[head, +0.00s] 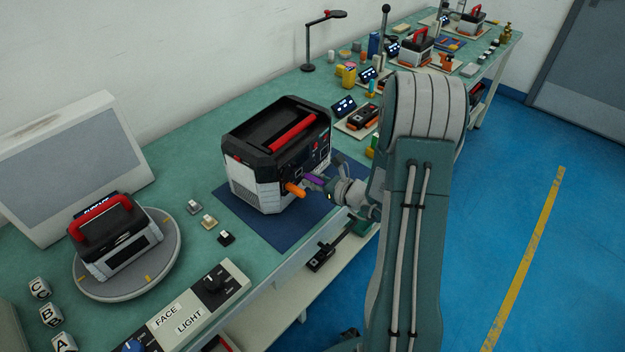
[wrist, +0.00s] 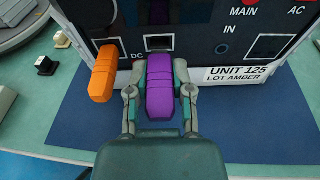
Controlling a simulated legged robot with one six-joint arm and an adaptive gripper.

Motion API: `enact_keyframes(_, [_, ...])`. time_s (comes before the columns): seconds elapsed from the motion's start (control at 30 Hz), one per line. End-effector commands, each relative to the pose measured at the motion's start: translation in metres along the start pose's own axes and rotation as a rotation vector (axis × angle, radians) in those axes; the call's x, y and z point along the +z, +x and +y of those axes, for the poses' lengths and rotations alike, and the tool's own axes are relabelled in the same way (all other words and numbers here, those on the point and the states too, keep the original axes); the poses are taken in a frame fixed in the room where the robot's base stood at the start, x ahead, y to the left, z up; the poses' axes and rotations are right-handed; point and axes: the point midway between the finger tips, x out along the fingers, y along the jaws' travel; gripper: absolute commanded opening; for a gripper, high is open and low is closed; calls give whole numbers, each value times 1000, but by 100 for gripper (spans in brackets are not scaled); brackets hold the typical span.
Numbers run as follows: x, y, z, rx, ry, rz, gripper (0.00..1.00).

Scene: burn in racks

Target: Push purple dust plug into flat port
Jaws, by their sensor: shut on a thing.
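A purple dust plug (wrist: 160,88) is held between the two fingers of my gripper (wrist: 159,95) in the wrist view. It also shows as a small purple shape in the head view (head: 314,181). The plug's far end is close to a dark rectangular port (wrist: 159,43) on the lower front of the power unit (head: 268,172). I cannot tell whether plug and panel touch. The port's opening still shows above the plug. In the head view, my gripper (head: 330,188) reaches the unit's front from the right.
An orange plug (wrist: 102,76) sticks out of the panel just left of my gripper, by the DC label. Another dark rectangular port (wrist: 271,47) is to the right. The unit stands on a blue mat (head: 262,226). Small loose connectors (head: 209,221) lie left of the mat.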

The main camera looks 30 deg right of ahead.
Motion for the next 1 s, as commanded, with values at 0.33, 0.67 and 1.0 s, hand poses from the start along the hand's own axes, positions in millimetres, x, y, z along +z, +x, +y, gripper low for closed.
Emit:
enact_keyframes(0.33, [1,5,0,0,0,0,0])
enact_keyframes(0.67, [2,10,0,0,0,0,0])
enact_keyframes(1.0, [3,16,0,1,-1,0,0])
